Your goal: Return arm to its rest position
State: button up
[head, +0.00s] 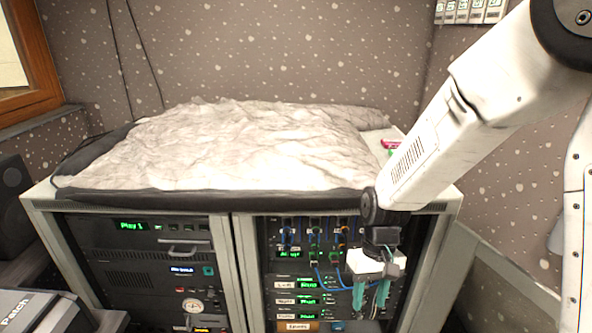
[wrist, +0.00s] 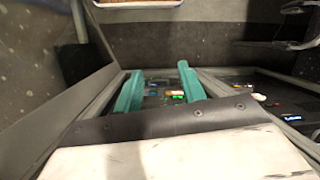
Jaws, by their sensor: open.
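My gripper (head: 370,296) hangs at the end of my white arm, in front of the right rack in the head view. Its two teal fingers point down and stand apart, with nothing between them. In the wrist view the gripper (wrist: 158,88) also shows two separate teal fingers with no object held. The arm comes in from the upper right and bends down at a dark joint near the rack's top right corner. The gripper hides part of the rack's lower right front.
A rack cabinet (head: 232,262) with lit panels and cables stands below. A crumpled pale cover (head: 230,150) with a dark edge lies on top. A speaker (head: 14,195) and a box marked Patch (head: 40,310) are at the left. The wall (head: 270,50) is behind.

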jog(key=s+d+r+t, duration=0.1)
jog(key=s+d+r, duration=0.2)
jog(key=s+r, duration=0.2)
jog(key=s+d+r+m+t, duration=0.1)
jog(key=s+d+r, duration=0.3)
jog(key=r, duration=0.5)
jog(key=s+d+r+m+t, duration=0.1)
jog(key=s+d+r+t, duration=0.1)
jog(key=s+r, duration=0.6)
jog(key=shift+s+d+h, duration=0.25)
jog(key=shift+d+h, duration=0.15)
jog(key=shift+d, duration=0.5)
